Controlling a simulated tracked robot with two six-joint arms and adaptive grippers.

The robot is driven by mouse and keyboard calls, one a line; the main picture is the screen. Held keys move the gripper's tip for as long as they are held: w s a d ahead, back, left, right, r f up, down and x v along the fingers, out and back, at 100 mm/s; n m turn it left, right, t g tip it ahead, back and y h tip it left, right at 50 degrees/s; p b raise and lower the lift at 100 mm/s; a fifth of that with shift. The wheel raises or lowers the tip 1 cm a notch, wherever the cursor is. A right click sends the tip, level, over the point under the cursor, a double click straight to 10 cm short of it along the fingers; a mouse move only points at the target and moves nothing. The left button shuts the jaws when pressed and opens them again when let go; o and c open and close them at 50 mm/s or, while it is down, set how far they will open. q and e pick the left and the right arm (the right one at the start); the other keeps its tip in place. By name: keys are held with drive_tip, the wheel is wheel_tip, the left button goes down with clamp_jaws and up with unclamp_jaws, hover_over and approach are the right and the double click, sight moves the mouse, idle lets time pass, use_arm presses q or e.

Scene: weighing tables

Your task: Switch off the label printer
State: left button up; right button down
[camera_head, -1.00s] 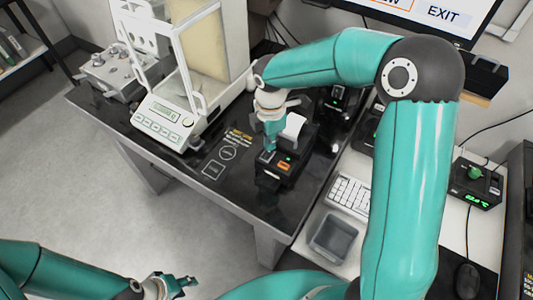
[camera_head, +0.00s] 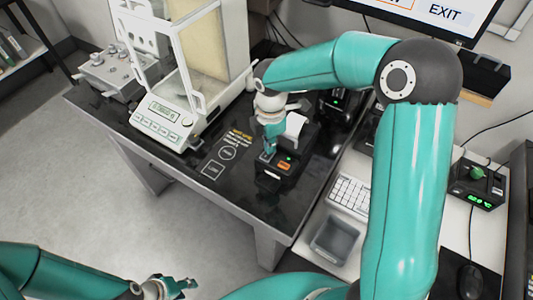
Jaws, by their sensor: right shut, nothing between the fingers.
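The black label printer (camera_head: 289,173) stands on the dark table, with a white paper roll (camera_head: 295,124) at its back. A small green light and an orange patch (camera_head: 284,165) show on its top. My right gripper (camera_head: 268,156) is shut and empty, pointing down at the left part of the printer's top, beside the orange patch. It hides part of the printer, and I cannot tell whether its tip touches. My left gripper (camera_head: 181,287) is low in the view, over the floor, far from the printer; its finger opening is unclear.
A balance (camera_head: 165,122) with a glass draft shield stands left of the printer. A keyboard (camera_head: 350,195), grey bin (camera_head: 334,241) and device with a green display (camera_head: 476,186) are on the light table at right. Table space left of the printer is free.

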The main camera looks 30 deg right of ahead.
drive_tip(key=shift+f, duration=0.25)
drive_tip(key=shift+r, duration=0.15)
drive_tip(key=shift+r+p, duration=2.75)
drive_tip(key=shift+r, duration=0.7)
drive_tip(key=shift+f, duration=0.1)
